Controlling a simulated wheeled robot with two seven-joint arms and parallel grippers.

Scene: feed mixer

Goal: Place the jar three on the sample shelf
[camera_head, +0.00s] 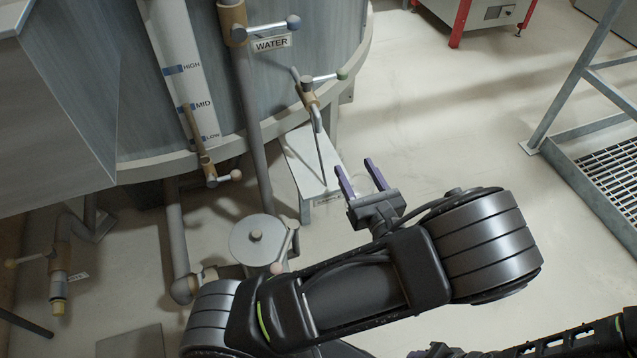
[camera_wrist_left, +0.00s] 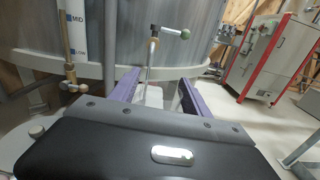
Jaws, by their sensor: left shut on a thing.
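My left gripper (camera_head: 360,178) reaches in front of the big grey tank, its two purple fingers apart and shut on a clear, pale jar that hardly shows between them. It also shows in the left wrist view (camera_wrist_left: 157,88). I take the held thing to be jar three; no label on it is readable. The white sample shelf (camera_head: 303,162) stands just left of the fingers, by the tank's foot, with a small label on its front edge. Its top looks bare. My right gripper (camera_head: 436,350) barely shows at the bottom edge; its fingers are not clear.
A sampling tap (camera_head: 312,98) with a green-tipped handle hangs over the shelf. The water valve (camera_head: 262,27) and its pipe are to the left. A round lidded thing (camera_head: 256,240) stands below. A metal grating step (camera_head: 609,180) is at right. The floor between is clear.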

